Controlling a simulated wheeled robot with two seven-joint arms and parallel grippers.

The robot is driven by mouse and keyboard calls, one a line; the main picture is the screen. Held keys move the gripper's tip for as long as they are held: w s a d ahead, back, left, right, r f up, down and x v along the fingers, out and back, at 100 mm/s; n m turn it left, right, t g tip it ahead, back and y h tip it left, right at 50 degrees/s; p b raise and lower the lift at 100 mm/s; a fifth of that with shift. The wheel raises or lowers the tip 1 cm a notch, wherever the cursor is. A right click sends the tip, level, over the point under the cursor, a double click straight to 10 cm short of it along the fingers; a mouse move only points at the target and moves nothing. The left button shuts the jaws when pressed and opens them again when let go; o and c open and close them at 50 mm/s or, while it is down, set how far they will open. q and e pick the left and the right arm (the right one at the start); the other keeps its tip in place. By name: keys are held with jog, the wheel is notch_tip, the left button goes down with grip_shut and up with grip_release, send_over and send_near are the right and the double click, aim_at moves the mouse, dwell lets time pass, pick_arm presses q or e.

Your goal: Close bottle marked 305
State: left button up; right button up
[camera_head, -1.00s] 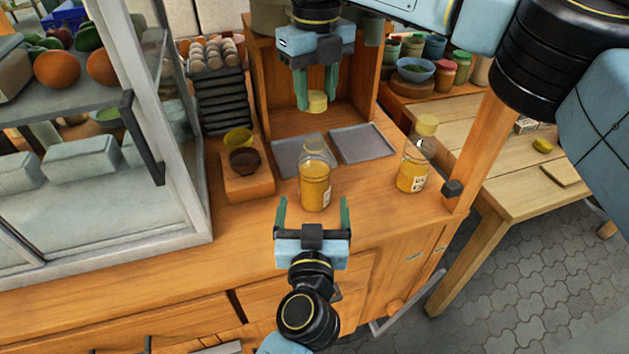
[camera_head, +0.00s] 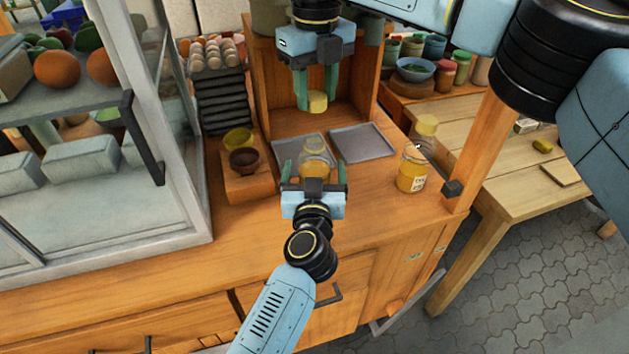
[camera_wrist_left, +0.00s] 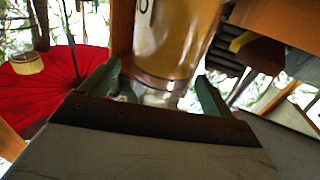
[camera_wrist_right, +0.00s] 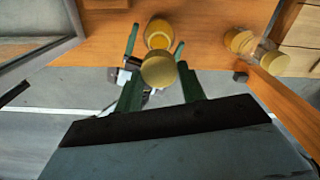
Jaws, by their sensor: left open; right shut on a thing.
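An open glass bottle (camera_head: 314,160) of yellow contents stands upright on the wooden counter; its label is not readable. My left gripper (camera_head: 314,174) is open, with its fingers on either side of the bottle and hiding its lower part. The bottle also shows between these fingers in the left wrist view (camera_wrist_left: 178,40). My right gripper (camera_head: 316,92) is shut on a yellow cap (camera_head: 317,103), above and behind the bottle mouth. In the right wrist view the cap (camera_wrist_right: 158,72) hangs near the bottle (camera_wrist_right: 157,34). Whether the left fingers touch the glass cannot be told.
A second bottle (camera_head: 412,172) with a yellow cap stands to the right near a wooden post. Two grey trays (camera_head: 362,143) lie behind. Small bowls (camera_head: 243,160) sit on a wooden block to the left, beside a glass display case (camera_head: 165,150). The front counter is clear.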

pick_arm(q)
jog(key=shift+w, duration=0.95)
jog(key=c, duration=1.5)
jog(key=shift+o, duration=0.2)
pick_arm(e)
jog(key=shift+f, duration=2.5)
jog(key=shift+f, duration=0.9)
jog(key=shift+f, duration=0.55)
